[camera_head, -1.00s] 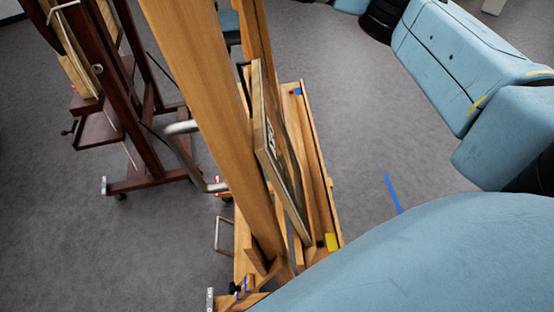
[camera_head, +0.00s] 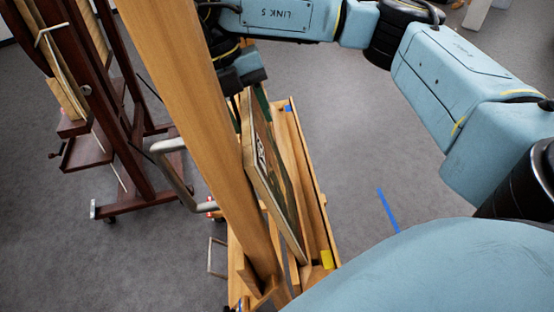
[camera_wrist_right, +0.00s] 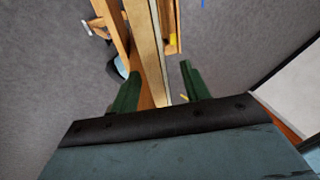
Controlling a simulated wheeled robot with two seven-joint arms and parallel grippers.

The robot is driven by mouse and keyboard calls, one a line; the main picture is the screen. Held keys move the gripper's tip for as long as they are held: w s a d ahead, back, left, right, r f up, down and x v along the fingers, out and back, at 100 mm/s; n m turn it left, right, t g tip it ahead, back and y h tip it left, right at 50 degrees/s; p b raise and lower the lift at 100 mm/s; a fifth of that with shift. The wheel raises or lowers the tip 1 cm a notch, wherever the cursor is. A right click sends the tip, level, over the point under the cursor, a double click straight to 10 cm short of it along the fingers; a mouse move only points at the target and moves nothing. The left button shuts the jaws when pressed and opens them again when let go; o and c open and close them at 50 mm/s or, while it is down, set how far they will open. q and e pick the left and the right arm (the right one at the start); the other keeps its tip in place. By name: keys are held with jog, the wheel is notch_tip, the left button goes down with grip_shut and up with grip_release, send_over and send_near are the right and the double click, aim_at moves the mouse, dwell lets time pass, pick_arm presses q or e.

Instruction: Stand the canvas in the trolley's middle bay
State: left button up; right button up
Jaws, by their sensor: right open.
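The canvas (camera_head: 268,170) is a thin framed panel with a dark painted face. It stands on edge in the wooden trolley (camera_head: 318,203), tilted slightly, behind a thick wooden post. I cannot tell which bay its lower edge is in. My right gripper (camera_head: 250,100) is at the canvas's far upper end, open, with one green finger on each side of it. In the right wrist view, the canvas edge (camera_wrist_right: 148,45) runs between the two open fingers (camera_wrist_right: 160,85); a gap shows at the right finger. My left gripper is out of view.
The thick wooden post (camera_head: 190,110) rises close along the canvas's left side. A metal handle (camera_head: 172,165) sticks out left of it. A dark red easel (camera_head: 100,130) stands at left. Blue tape (camera_head: 387,209) lies on open grey floor at right.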

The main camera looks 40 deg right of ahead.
jog(key=x, duration=0.4)
jog(key=shift+a+f, duration=0.1)
jog(key=shift+a, duration=0.05)
grip_shut()
